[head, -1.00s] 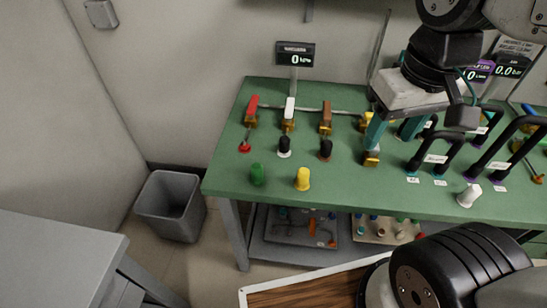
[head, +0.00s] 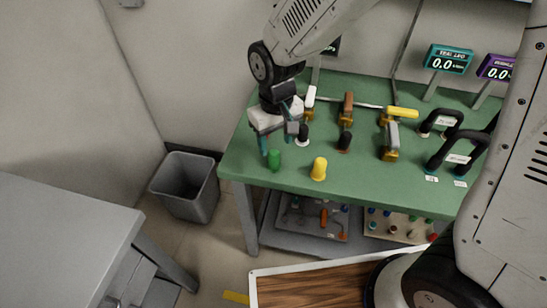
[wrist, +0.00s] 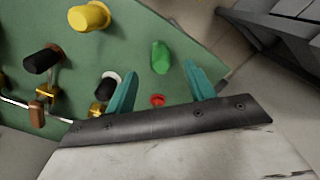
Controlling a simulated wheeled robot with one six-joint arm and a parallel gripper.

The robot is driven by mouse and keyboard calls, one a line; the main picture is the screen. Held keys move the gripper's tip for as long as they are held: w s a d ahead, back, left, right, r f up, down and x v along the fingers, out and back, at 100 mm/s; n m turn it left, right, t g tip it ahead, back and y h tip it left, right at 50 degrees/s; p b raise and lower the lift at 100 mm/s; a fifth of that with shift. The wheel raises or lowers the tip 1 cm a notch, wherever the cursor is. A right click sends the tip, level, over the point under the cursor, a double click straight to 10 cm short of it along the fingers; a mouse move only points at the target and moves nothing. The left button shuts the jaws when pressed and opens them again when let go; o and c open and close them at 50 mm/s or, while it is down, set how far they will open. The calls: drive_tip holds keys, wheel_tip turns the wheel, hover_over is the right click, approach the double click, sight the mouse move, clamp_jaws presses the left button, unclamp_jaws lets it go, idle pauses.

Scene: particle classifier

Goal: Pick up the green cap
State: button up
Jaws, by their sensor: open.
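The green cap (head: 274,160) stands upright on the green table (head: 370,180) near its front left corner.
A yellow cap (head: 319,169) stands right of the green one. A black cap (head: 303,134) with a white base and another dark cap (head: 344,141) stand behind. Valves with coloured handles, including a yellow handle (head: 401,113), line the back. A grey bin (head: 186,186) stands left of the table.

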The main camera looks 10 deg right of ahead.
sight(274, 152)
drive_tip(key=f, duration=0.6)
drive_tip(key=shift+w+a+f, duration=0.15)
drive_tip(key=shift+w, duration=0.25)
drive_tip(key=shift+c, duration=0.3)
drive_tip(key=c, duration=0.9)
